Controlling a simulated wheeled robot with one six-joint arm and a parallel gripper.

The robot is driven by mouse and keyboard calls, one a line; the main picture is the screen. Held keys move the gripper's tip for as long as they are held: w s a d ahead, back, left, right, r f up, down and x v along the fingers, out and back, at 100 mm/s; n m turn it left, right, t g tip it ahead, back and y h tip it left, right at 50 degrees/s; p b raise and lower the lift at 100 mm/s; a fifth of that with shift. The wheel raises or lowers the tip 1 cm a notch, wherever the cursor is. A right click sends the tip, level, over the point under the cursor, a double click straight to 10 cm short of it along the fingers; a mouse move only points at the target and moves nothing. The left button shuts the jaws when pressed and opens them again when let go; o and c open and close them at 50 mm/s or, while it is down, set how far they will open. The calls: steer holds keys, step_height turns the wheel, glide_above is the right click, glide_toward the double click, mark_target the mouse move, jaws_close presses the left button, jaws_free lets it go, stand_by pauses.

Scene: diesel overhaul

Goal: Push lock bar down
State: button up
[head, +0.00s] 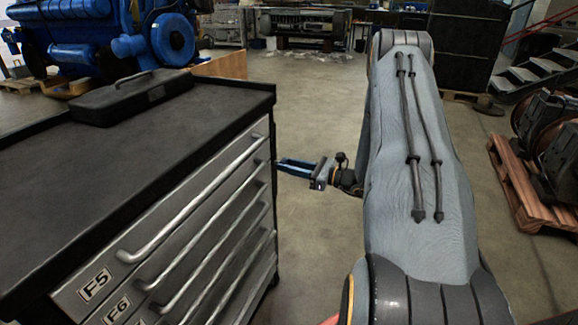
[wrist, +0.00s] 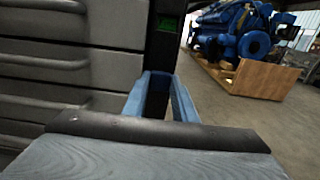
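A dark upright bar (wrist: 164,50) with a small green patch (wrist: 168,24) runs down the edge of the drawer cabinet in the wrist view; I take it as the lock bar. My gripper (wrist: 161,76) has two blue fingers, spread apart, with the dark bar showing in line with the gap. I cannot tell whether the fingers touch it or how far between them it reaches. In the head view my gripper (head: 284,165) points left at the far front edge of the grey drawer cabinet (head: 190,230). The bar is hard to make out there.
A black case (head: 130,97) lies on the cabinet's dark top. Drawer handles (head: 195,205) stick out along its front. A blue engine (wrist: 240,35) stands beyond a wooden panel. Open floor (head: 310,250) lies between the cabinet and my arm. A pallet (head: 530,190) stands at right.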

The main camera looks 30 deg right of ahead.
steer(key=shift+f+b, duration=0.85)
steer(key=shift+f, duration=0.5)
jaws_close()
steer(key=o, duration=1)
jaws_free()
steer(key=shift+f, duration=0.1)
steer(key=shift+o, duration=0.2)
steer(key=v, duration=0.7)
steer(key=shift+s+d+b, duration=0.25)
steer(key=shift+s+b, duration=0.1)
